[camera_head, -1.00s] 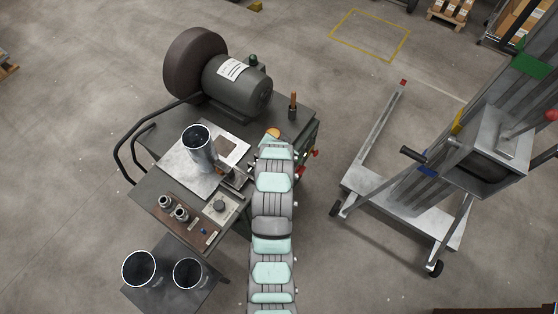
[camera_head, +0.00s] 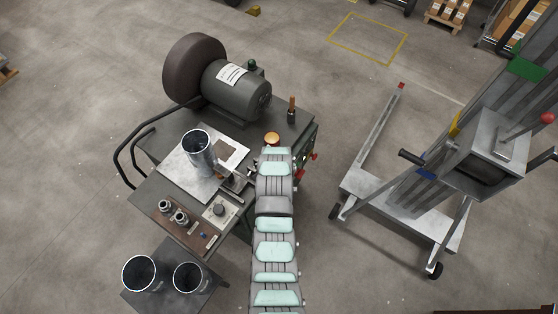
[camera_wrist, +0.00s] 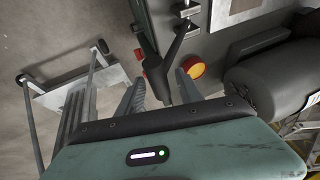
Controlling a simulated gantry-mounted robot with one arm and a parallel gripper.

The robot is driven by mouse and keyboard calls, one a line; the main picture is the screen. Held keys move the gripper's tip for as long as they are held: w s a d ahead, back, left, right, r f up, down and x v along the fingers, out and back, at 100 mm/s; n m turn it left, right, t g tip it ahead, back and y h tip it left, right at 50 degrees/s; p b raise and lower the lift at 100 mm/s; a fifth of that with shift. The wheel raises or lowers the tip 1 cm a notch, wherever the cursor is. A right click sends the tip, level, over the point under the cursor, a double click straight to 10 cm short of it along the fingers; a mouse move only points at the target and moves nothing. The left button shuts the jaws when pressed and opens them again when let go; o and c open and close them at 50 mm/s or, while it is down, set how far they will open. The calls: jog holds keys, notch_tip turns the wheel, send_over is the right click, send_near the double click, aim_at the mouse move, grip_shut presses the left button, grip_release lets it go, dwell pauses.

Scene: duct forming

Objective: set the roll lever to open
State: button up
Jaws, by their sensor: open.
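In the wrist view, my gripper (camera_wrist: 160,92) is open, with one finger on each side of a dark forked lever (camera_wrist: 158,68). The lever looks like the roll lever, but I cannot read any marking on it. It lies between the fingers or just beyond them; I cannot tell whether either finger touches it. In the head view, my own arm covers the gripper and the lever at the right part of the machine cart (camera_head: 178,228).
An orange-red button (camera_wrist: 193,67) is close to the right finger; it also shows on the cart top (camera_head: 272,138). A motor (camera_head: 237,90) stands behind. A metal cylinder (camera_head: 198,155) stands on a plate. A lift (camera_head: 400,205) stands to the right across clear floor.

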jog(key=shift+x, duration=1.45)
grip_shut()
dwell(0.6)
